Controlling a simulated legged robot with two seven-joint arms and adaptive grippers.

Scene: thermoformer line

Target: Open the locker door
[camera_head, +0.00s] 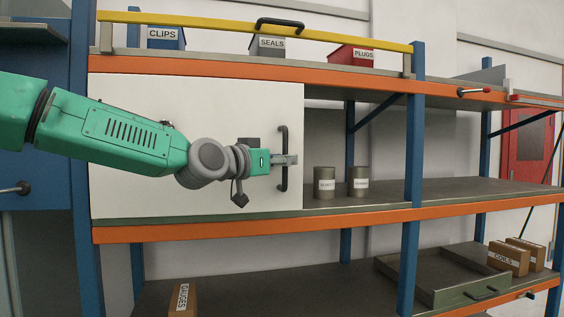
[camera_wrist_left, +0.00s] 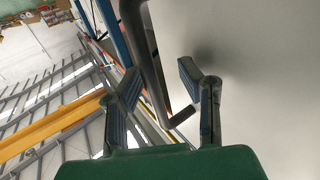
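The locker door looks to be the plain white panel (camera_head: 240,110) across the left part of the middle shelf bay, with a black upright bar handle (camera_head: 284,150) near its right edge. My left gripper (camera_head: 287,160) is at the handle, its arm coming in from the left across the panel. In the left wrist view, the two fingers (camera_wrist_left: 158,80) stand apart, with the handle bar (camera_wrist_left: 152,70) passing between them. A gap shows on the side of the right finger, so they are not closed on it. My right gripper is not in view.
Two cans (camera_head: 324,182) stand on the shelf just right of the panel. Above are a yellow rail (camera_head: 200,22) with a black handle, and labelled bins. A blue post (camera_head: 413,130) stands further right. An open drawer (camera_head: 440,275) sits on the bottom shelf.

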